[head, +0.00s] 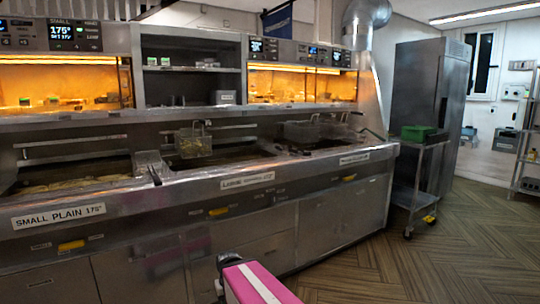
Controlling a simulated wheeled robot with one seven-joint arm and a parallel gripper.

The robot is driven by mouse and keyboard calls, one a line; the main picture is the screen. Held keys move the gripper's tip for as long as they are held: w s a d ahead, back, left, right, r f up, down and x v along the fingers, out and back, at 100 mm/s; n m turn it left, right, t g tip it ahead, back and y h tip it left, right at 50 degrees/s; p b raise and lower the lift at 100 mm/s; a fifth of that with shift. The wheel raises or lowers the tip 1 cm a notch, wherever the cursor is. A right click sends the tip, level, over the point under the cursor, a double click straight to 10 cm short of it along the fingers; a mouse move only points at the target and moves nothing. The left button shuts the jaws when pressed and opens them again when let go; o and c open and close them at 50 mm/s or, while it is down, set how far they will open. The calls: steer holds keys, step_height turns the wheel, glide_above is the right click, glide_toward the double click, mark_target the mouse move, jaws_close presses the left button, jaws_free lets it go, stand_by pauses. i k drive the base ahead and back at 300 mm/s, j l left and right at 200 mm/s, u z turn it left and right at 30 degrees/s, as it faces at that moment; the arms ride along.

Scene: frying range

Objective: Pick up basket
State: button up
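A wire fry basket (193,146) hangs at the back of the middle fryer vat, above the dark oil. A second basket (300,131) hangs at the right vat, seen smaller and partly against the dark back panel. A pink and white part of my arm shows at the bottom centre, well below and in front of the baskets. I cannot make out any gripper fingers, and no basket is seen held.
The steel fryer counter (250,182) runs across the left and middle, with cupboards below. The left vat (70,184) holds pale food. A steel trolley (420,184) with a green box (418,132) stands right, before a tall fridge (430,95). Floor at right is clear.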

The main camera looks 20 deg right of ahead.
mark_target(190, 143)
steer(key=z, duration=4.95)
steer(key=u, duration=4.95)
steer(key=i+l, duration=0.3)
steer(key=i+l+u, duration=0.15)
steer(key=i+l, duration=0.15)
steer(key=l, duration=0.15)
